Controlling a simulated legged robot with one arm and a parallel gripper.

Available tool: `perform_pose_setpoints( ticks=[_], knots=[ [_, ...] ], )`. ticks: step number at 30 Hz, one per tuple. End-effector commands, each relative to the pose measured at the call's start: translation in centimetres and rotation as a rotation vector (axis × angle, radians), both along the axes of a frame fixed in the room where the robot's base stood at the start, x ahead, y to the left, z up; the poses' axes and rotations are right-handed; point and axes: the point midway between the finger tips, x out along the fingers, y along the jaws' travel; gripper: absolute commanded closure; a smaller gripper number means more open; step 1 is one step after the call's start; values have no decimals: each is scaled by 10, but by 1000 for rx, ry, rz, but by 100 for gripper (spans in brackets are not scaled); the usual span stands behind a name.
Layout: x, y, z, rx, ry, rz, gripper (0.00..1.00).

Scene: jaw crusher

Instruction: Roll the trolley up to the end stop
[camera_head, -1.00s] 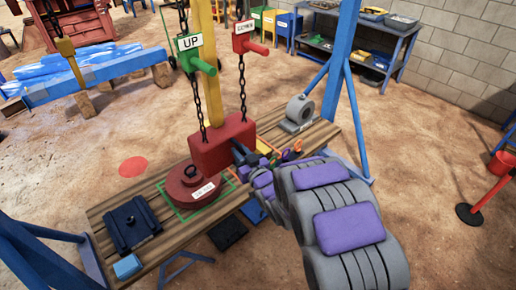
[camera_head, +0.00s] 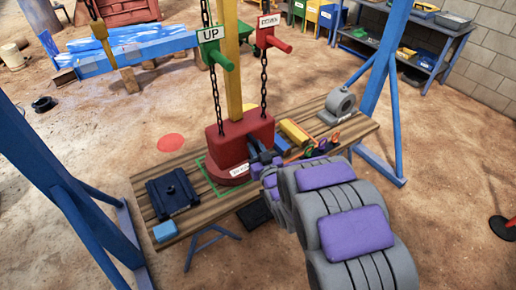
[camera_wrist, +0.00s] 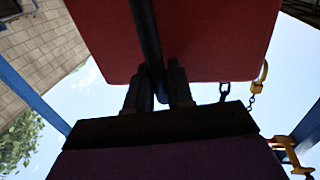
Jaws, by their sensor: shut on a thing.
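A red block (camera_head: 240,136), apparently the trolley or its hoist body, is over the plank bench, at the foot of a yellow bar (camera_head: 233,60). Chains run up from it past a green UP handle (camera_head: 214,48) and a red DOWN handle (camera_head: 272,36). My gripper (camera_head: 262,156) is at its near right side, shut on a dark bar. In the wrist view the dark bar (camera_wrist: 146,38) runs down from the red block (camera_wrist: 215,38) between my fingers (camera_wrist: 158,92). A red disc (camera_head: 232,178) is just below the block, partly hidden by it. I cannot make out the end stop.
The bench (camera_head: 187,215) also carries a dark blue plate (camera_head: 172,193), a light blue block (camera_head: 165,231), a yellow bar piece (camera_head: 295,132) and a grey ring-shaped part (camera_head: 341,103). Blue frame legs (camera_head: 385,85) stand at both ends. A shelf (camera_head: 425,55) stands back right.

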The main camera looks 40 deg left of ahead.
Motion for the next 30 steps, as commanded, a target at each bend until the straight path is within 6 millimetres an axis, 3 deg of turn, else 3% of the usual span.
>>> perform_pose_setpoints(
  ticks=[2,3,7,23,30],
  knots=[
    [-4,6,9,13,-15,16,100],
    [-4,6,9,13,-15,17,75],
    [-4,5,7,10,-12,15,62],
    [-2,-1,2,3,-1,10,61],
    [-14,-22,2,4,0,8,61]
  ],
)
